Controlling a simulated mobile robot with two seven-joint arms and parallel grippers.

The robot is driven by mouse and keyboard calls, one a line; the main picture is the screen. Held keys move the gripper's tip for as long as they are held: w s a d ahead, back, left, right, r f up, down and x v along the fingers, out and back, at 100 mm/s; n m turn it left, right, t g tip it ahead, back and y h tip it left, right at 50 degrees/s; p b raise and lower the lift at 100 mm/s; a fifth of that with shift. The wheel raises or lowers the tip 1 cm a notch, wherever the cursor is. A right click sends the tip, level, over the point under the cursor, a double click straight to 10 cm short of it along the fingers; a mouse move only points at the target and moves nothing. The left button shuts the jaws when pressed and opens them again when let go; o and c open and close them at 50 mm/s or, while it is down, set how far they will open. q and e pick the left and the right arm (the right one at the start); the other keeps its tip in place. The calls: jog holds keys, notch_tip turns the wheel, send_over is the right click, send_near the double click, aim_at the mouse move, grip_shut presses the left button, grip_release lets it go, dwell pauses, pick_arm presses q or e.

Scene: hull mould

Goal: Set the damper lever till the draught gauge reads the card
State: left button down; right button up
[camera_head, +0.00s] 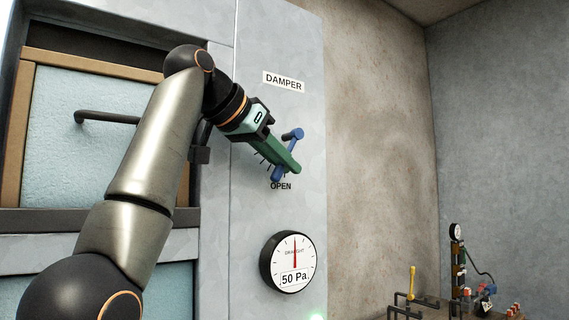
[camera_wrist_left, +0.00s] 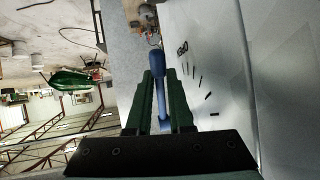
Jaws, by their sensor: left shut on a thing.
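The blue damper lever (camera_head: 297,134) sits on the grey panel under the DAMPER label (camera_head: 284,82) and above the word OPEN. It slants, with one end up and right and the other down and left. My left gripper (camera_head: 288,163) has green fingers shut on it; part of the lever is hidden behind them. In the left wrist view, the blue lever (camera_wrist_left: 157,66) runs between the two fingers (camera_wrist_left: 160,95). The round draught gauge (camera_head: 294,247) is lower on the panel, its red needle pointing about straight up. The card (camera_head: 295,279) on its lower face reads 50 Pa. My right gripper is out of view.
A framed pale-blue door (camera_head: 110,150) with a dark handle (camera_head: 105,117) is at the left. A bench (camera_head: 430,309) with a yellow-handled part and small fittings stands low at the right. Bare wall lies right of the panel. Black scale marks (camera_wrist_left: 208,96) show beside the lever.

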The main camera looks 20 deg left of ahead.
pick_arm(q)
jog(key=shift+r, duration=0.1)
jog(key=c, duration=0.8)
grip_release()
jog(key=v, duration=1.2)
jog(key=shift+s+a+r, duration=0.1)
jog(key=shift+s, duration=0.1)
